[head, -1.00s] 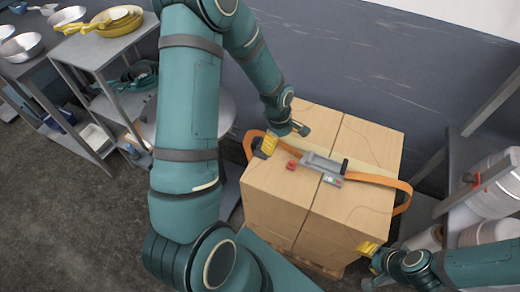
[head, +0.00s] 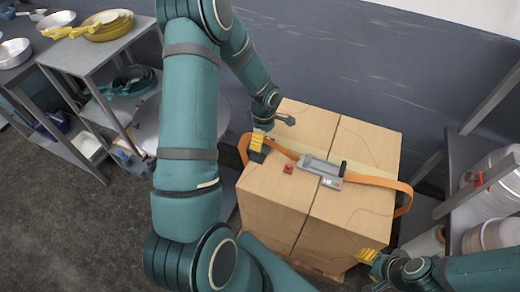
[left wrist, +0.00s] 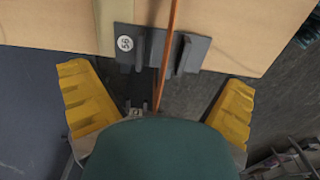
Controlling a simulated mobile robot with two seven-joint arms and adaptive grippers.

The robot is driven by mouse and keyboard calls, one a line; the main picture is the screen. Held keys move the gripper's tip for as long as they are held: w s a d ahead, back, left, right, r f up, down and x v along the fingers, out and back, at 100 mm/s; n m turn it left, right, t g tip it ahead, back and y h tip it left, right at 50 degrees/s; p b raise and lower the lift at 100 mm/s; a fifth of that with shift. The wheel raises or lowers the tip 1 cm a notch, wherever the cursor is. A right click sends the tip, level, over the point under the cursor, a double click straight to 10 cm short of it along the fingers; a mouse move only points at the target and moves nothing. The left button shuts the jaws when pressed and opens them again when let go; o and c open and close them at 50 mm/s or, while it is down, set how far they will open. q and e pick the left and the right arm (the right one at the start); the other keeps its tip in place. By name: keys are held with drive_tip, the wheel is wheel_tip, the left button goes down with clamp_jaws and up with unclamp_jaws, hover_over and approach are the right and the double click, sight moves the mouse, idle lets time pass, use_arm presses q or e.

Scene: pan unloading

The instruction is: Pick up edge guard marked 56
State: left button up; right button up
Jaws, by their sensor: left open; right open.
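The edge guard marked 56 (left wrist: 140,45) is a dark grey bracket with a round white label, at the carton edge in the left wrist view. The orange strap (left wrist: 168,50) runs through it between its upright ribs. My left gripper (head: 257,143) is at the left edge of the carton stack in the head view. In the left wrist view its yellow fingers (left wrist: 158,105) are wide apart, one on either side below the guard, with nothing between them but the strap. My right gripper (head: 368,257) is open and empty near the stack's front right corner.
The cartons (head: 270,195) stand strapped together. A grey strap tensioner (head: 323,169) and a small red piece (head: 288,168) lie on top. A shelf with pans (head: 108,30) stands left, a rack with white containers (head: 495,195) right. A wall is close behind.

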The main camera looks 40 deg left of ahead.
sight(262, 151)
use_arm(q)
wheel_tip(262, 151, down, 5)
drive_tip(key=shift+s+a+f+b, duration=0.1)
drive_tip(key=shift+s+a+b, duration=0.05)
drive_tip(key=shift+b, duration=0.25)
drive_tip(key=c, duration=1.3)
